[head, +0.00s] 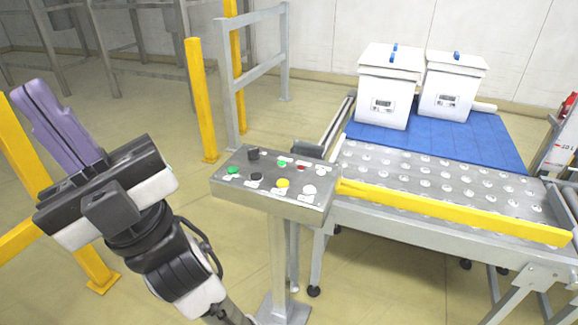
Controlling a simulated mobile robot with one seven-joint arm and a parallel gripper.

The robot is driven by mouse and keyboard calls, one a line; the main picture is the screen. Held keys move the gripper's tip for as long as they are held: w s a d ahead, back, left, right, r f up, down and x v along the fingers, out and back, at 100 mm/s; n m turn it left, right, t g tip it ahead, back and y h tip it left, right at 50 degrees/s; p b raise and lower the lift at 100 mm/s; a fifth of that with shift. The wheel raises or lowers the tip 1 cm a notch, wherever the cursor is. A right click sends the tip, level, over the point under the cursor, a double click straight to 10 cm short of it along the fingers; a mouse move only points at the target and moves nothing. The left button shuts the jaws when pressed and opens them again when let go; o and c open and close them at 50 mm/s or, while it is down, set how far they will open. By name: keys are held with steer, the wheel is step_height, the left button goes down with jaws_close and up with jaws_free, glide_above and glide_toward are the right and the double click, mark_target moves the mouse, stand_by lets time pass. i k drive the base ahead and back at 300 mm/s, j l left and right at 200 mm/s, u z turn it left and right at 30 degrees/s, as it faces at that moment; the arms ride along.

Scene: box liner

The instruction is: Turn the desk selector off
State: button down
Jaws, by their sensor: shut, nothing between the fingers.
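The control desk (262,200) is a grey sloped panel on a post, left of the conveyor. It carries green, red, yellow, white and black controls with small white labels. A raised black knob (253,154) stands at its back left and looks like a selector; a flatter black control (257,176) lies nearer the front. Which way either one points is too small to tell. My gripper (27,92) has purple fingers, shut and empty. It is raised at the far left, well apart from the desk, with its fingers pointing up and left.
A roller-ball conveyor table (420,180) with a yellow bar (450,210) stands right of the desk. Two white boxes (385,95) sit on a blue surface (440,140) behind. Yellow posts (202,100) and a grey rail frame (240,80) stand behind the desk.

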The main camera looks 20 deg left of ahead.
mark_target(253, 154)
steer(key=j+z, duration=0.2)
steer(key=z, duration=0.15)
steer(key=j+z, duration=0.2)
steer(key=z, duration=0.15)
steer(key=j+z, duration=0.3)
steer(key=k+j+z, duration=0.15)
steer(key=j, duration=0.15)
steer(key=j+z, duration=0.15)
steer(key=j, duration=0.15)
steer(key=k+j+z, duration=0.15)
steer(key=k+j, duration=0.15)
steer(key=j, duration=0.25)
steer(key=k+j+z, duration=0.1)
steer(key=j, duration=0.25)
steer(key=k+j, duration=0.25)
steer(key=j, duration=0.15)
steer(key=k+j, duration=0.2)
steer(key=j, duration=0.15)
steer(key=k+j+z, duration=0.1)
steer(key=j, duration=1)
steer(key=i, duration=0.1)
